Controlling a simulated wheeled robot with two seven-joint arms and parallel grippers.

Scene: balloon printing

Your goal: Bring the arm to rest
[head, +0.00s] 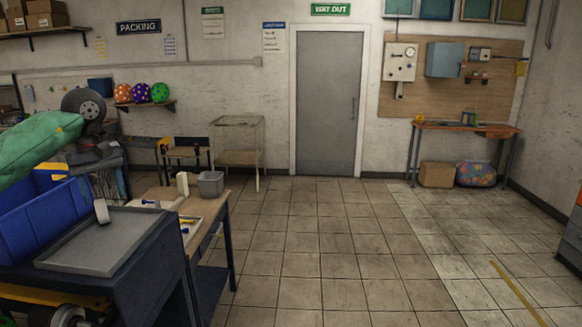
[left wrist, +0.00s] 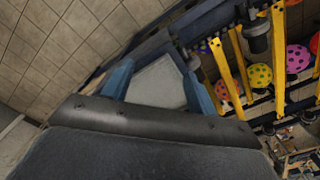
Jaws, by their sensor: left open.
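My left gripper shows in the left wrist view (left wrist: 160,68), its two blue fingers spread apart. A flat light-grey surface shows beyond and between them, and I see nothing held. In the head view I cannot make out its fingers clearly among the dark parts at the left. My right gripper is in neither view.
A dark cart carries a blue bin (head: 42,217) and a grey tray (head: 100,240), with a green, puffy thing (head: 36,150) above. A wooden bench behind holds a grey cup (head: 210,184). Patterned balloons (left wrist: 260,77) show by yellow bars. The tiled floor (head: 340,250) is clear.

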